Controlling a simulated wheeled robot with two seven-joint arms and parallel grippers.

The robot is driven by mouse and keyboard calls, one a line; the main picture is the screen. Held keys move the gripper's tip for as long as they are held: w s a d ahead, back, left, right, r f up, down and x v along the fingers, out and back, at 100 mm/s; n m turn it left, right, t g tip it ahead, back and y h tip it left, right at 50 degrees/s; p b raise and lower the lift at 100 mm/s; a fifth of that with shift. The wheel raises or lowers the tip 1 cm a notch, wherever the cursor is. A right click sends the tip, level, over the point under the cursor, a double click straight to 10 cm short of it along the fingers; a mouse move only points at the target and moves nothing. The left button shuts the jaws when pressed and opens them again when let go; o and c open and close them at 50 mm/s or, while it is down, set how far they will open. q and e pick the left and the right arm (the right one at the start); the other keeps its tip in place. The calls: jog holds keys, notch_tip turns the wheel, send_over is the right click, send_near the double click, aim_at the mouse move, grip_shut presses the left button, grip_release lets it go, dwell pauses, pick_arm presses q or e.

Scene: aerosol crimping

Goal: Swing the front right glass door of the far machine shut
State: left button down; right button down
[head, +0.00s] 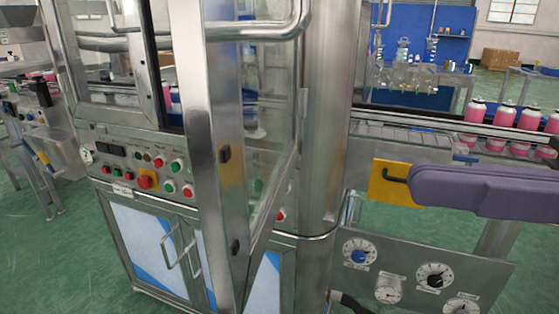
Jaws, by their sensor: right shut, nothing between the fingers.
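The front right glass door (273,150) of the machine stands open in the head view, its pane seen at a steep angle. Its broad steel edge bar (222,200) is nearest to me, with small dark fittings on it. A steel bar handle (270,31) crosses near its top. My right gripper (394,175) shows as a small dark tip at the end of my purple arm link, right of the door and apart from it. It is shut and empty. My left gripper is not in view.
The front left door (115,45) is beside it, above a control panel (145,170) with buttons. A round steel column (330,120) stands right of the open door. A yellow plate (385,195), a gauge panel (420,275) and pink cans (505,117) on a conveyor are further right.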

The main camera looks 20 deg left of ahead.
jog(key=p, duration=0.1)
send_near(234, 163)
jog(key=a, duration=0.5)
jog(key=shift+s, duration=0.35)
jog(key=shift+a, duration=0.7)
jog(key=shift+a, duration=0.1)
